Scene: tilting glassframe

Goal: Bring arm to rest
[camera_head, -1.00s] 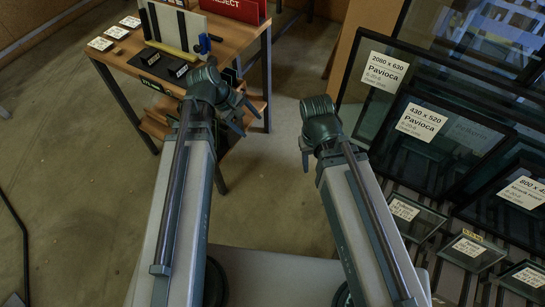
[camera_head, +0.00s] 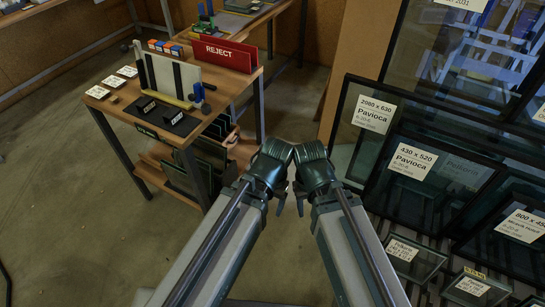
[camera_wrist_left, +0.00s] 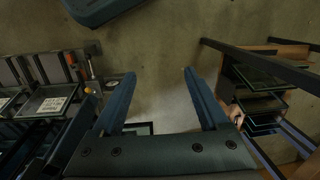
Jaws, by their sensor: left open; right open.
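My two arms reach forward from the bottom of the head view, and their wrists are close together at the middle. My left gripper (camera_head: 280,204) points down there, and its fingers show small. In the left wrist view the same gripper (camera_wrist_left: 158,72) is open, with nothing between its two fingers and bare floor beyond. My right gripper (camera_head: 300,200) hangs just beside it, open, with nothing seen in it. Whether the wrists touch I cannot tell.
A wooden bench (camera_head: 226,88) with a red REJECT sign (camera_head: 224,53) stands at the left. Framed glass panes, including one labelled 430 x 520 (camera_head: 413,160), lean on a rack at the right. Floor (camera_head: 70,230) is clear at the left.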

